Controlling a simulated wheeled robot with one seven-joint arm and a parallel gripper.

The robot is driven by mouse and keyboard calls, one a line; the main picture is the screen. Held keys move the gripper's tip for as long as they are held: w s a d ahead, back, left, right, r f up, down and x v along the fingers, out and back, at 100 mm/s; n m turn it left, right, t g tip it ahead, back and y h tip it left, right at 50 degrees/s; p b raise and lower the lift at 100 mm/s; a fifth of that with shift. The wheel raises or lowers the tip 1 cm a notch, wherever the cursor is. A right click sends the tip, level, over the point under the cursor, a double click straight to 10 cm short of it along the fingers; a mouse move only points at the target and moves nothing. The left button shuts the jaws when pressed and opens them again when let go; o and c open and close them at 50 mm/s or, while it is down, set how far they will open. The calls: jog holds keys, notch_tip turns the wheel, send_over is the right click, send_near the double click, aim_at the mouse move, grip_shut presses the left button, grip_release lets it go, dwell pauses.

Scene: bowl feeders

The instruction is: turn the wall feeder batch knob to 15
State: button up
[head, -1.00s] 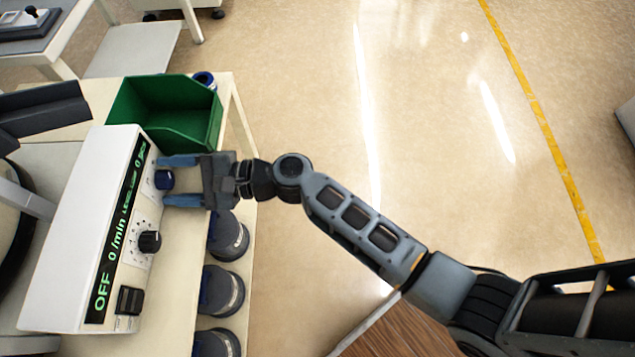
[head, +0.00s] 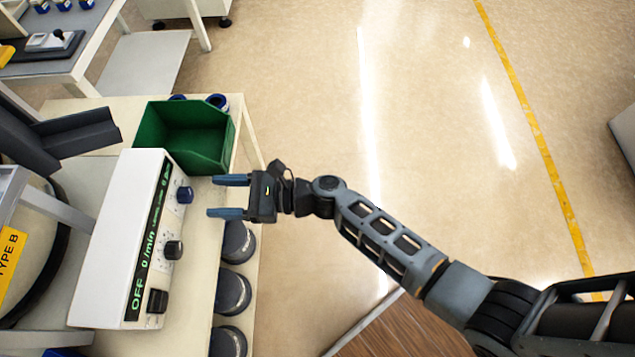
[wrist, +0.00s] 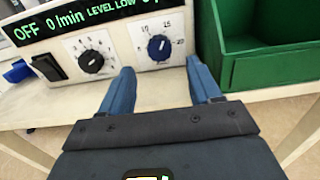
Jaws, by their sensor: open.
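The feeder control box (head: 110,235) is white with a dark display reading OFF, 0/min and LEVEL LOW; the batch readout is cut off in the wrist view. The blue batch knob (head: 185,194) is at the box's far end and also shows in the wrist view (wrist: 158,47), on a dial with 10, 15 and 20 legible. Its exact pointer setting is too small to tell. My gripper (head: 212,196) is open and empty, its blue fingers pointing at the knob from a short distance, apart from it. In the wrist view the fingertips (wrist: 160,66) flank the knob.
A black knob (head: 173,249) and a black rocker switch (head: 157,300) share the panel. A green bin (head: 185,135) stands beside the box, close to my fingers. Several dark round pots (head: 233,292) line the table edge below my gripper. Open floor lies right.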

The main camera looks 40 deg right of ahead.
jog(key=s+d+f+n+h, duration=0.3)
jog(key=s+d, duration=0.4)
jog(key=s, duration=0.3)
jog(key=s+d+f+n+h, duration=0.2)
jog(key=s+d+n+h, duration=0.4)
jog(key=s, duration=0.4)
jog(key=shift+s+d+f+n, duration=0.15)
jog(key=shift+d+f+n, duration=0.25)
jog(key=shift+d+n, duration=0.35)
